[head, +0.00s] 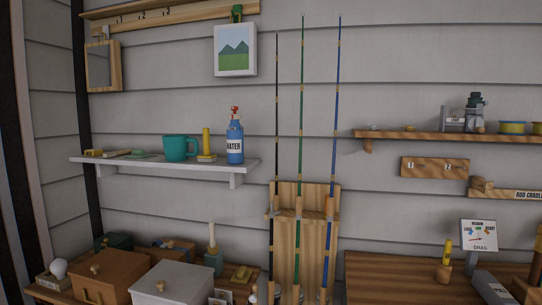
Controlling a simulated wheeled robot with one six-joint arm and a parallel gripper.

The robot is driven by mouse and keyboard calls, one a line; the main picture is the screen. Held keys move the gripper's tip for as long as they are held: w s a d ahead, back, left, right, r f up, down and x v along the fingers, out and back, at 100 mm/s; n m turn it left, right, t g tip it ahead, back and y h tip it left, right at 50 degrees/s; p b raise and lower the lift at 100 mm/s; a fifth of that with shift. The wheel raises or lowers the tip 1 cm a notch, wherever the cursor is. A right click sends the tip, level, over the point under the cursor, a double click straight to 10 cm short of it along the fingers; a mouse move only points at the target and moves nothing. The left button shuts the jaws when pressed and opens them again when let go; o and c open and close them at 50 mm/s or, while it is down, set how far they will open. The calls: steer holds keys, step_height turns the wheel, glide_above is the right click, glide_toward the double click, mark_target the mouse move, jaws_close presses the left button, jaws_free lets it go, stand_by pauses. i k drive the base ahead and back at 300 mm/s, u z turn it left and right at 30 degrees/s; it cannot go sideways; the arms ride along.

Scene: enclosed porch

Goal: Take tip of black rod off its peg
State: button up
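The black rod (276,110) stands upright at the left of three fishing rods in a wooden rack (290,240). Its thin tip reaches high up the grey plank wall, just right of the framed mountain picture. I cannot make out a peg at the tip. The green rod (302,110) stands close to its right, and the blue rod (337,110) is right of that. The lower ends of the rods run down in front of the rack to the bottom edge of the view. My gripper is not in view.
The framed picture (235,50) hangs near the black rod. A wooden shelf (440,136) is at right. Cluttered surfaces lie below; the wall around the upper rods is clear.

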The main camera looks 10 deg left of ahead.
mark_target(273, 291)
steer(key=z, duration=0.05)
steer(key=k, duration=0.1)
steer(key=u, duration=2.15)
steer(key=i, duration=1.4)
steer(key=z, duration=2.2)
steer(key=i, duration=0.5)
steer(key=u, duration=0.05)
steer(key=k, duration=0.5)
steer(key=u, duration=0.8)
steer(key=i, duration=0.5)
steer(key=u, duration=0.05)
